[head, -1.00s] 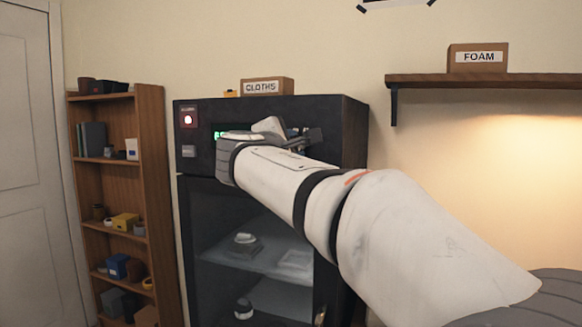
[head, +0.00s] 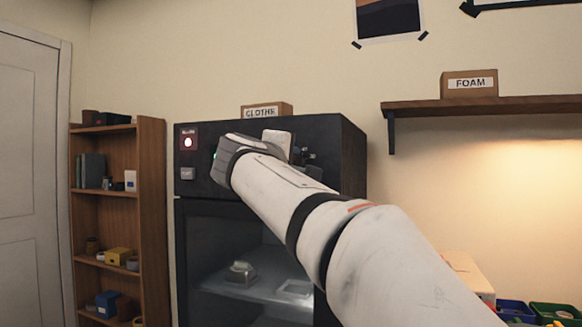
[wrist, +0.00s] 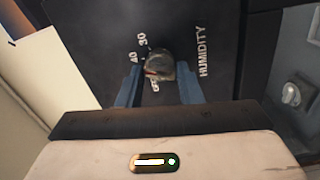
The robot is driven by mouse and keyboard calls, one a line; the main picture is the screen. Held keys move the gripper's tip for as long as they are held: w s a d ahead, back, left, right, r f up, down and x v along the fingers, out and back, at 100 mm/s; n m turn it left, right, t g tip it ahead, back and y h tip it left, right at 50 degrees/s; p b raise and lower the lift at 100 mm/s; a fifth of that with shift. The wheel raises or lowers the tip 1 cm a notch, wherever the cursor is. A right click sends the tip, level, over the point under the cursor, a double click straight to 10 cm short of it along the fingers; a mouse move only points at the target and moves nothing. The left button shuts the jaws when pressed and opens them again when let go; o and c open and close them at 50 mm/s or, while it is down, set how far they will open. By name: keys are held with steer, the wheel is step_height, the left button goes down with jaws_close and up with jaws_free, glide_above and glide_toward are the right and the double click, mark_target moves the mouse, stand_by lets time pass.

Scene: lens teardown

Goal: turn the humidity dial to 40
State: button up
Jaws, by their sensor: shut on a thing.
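The humidity dial (wrist: 159,67) shows in the wrist view as a round grey knob on the dark panel of the dry cabinet (head: 347,165). The word HUMIDITY is printed to its right, and the numbers 30 and 40 stand to its upper left. A reddish mark shows at its left edge, but I cannot tell exactly what it points to. My gripper (wrist: 159,90) has one blue-grey finger on each side of the dial and is shut on it. In the head view my arm hides the dial and the fingertips.
A box marked CLOTHS (head: 266,111) stands on top. A bookshelf (head: 152,210) is at the left. A wall shelf (head: 480,106) with a FOAM box (head: 470,84) is at the right.

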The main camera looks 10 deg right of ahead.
stand_by(0.3)
steer(key=o, duration=0.9)
steer(key=v, duration=0.7)
steer(key=shift+s+a, duration=0.2)
steer(key=shift+s, duration=0.15)
